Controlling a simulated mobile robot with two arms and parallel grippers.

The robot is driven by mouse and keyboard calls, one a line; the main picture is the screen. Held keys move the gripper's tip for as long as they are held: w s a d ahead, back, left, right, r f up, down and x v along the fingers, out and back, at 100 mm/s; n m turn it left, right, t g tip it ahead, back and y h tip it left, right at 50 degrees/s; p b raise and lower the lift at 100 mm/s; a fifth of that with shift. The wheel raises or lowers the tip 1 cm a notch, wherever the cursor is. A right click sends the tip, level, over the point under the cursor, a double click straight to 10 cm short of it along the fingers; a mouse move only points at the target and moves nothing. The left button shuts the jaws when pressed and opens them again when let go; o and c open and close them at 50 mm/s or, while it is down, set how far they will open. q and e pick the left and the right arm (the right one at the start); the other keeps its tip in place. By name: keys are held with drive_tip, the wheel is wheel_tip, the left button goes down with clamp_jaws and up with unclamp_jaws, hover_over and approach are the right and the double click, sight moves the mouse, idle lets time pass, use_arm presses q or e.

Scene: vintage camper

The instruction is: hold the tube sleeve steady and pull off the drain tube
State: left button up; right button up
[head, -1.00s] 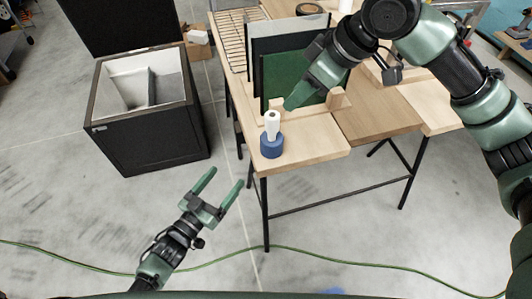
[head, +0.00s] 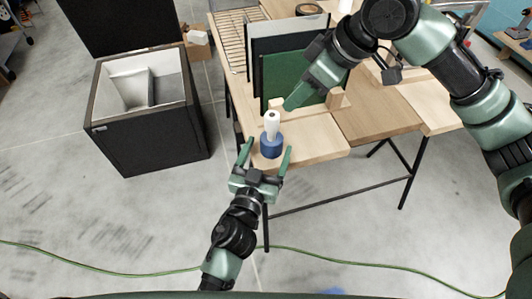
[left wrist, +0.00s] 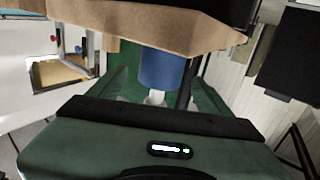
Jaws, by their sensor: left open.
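The blue tube sleeve (head: 271,147) stands upright near the front left corner of the wooden table. The white drain tube (head: 271,122) sticks up out of its top. My left gripper (head: 266,154) is open, its fingers on either side of the sleeve, with no clear contact.
A rack with upright green and grey panels (head: 288,75) stands behind the sleeve. The wooden tabletop (head: 312,140) is clear to the right of the sleeve. A black open bin (head: 150,135) stands on the floor at the left. A green cable (head: 340,259) crosses the floor.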

sight(276, 115)
use_arm(q)
drive_tip(key=x, duration=0.6)
drive_tip(key=shift+w+f, duration=0.1)
drive_tip(key=shift+w, duration=0.2)
drive_tip(key=c, duration=1.3)
drive_tip(key=shift+c, duration=1.4)
use_arm(e)
drive_tip(key=shift+o, duration=1.6)
drive_tip(key=shift+w+a, duration=0.1)
drive_tip(key=shift+w+a+f+n+g+h, duration=0.45)
drive_tip(key=shift+a+f, duration=0.25)
drive_tip(key=shift+f, duration=0.95)
drive_tip(key=shift+w+a+f+n+g+h, duration=0.3)
drive_tip(key=shift+a+f+n, duration=0.35)
drive_tip(key=shift+f, duration=1)
drive_tip(key=shift+w+a+f+n+g+h, duration=0.25)
drive_tip(key=shift+w+a+f+n+h, duration=0.35)
drive_tip(key=shift+f, duration=1.05)
drive_tip(key=shift+s+a, duration=0.15)
